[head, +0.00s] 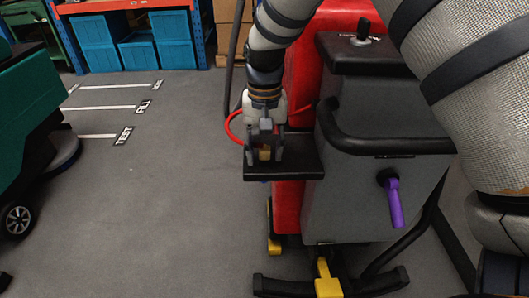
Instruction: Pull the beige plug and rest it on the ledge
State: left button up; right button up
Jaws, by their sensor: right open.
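My right gripper (264,150) points down over the black ledge (300,169) on the side of the red and grey scrubber. Its fingers are apart, one on each side of a small beige plug (265,155). The plug appears to rest on the ledge near its left part; whether a finger touches it is too small to tell. The gripper partly hides the plug and the back of the ledge. My left gripper is not in view.
The scrubber's grey tank (350,185) has a black handle bar (385,143) and a purple lever (394,203) right of the ledge. A red cable (234,122) loops beside my gripper. A teal machine (25,120) stands at the left. The floor between is clear.

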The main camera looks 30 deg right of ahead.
aim_at(267, 148)
grip_shut()
jog(key=o, duration=0.6)
grip_release()
jog(key=shift+w+a, duration=0.1)
jog(key=shift+s+d, duration=0.3)
jog(key=shift+d, duration=0.1)
jog(key=shift+w+a+r, duration=0.1)
jog(key=shift+w+a, duration=0.05)
jog(key=shift+a, duration=0.05)
notch_tip(267, 148, up, 12)
jog(key=shift+d+f, duration=0.1)
jog(key=shift+d, duration=0.05)
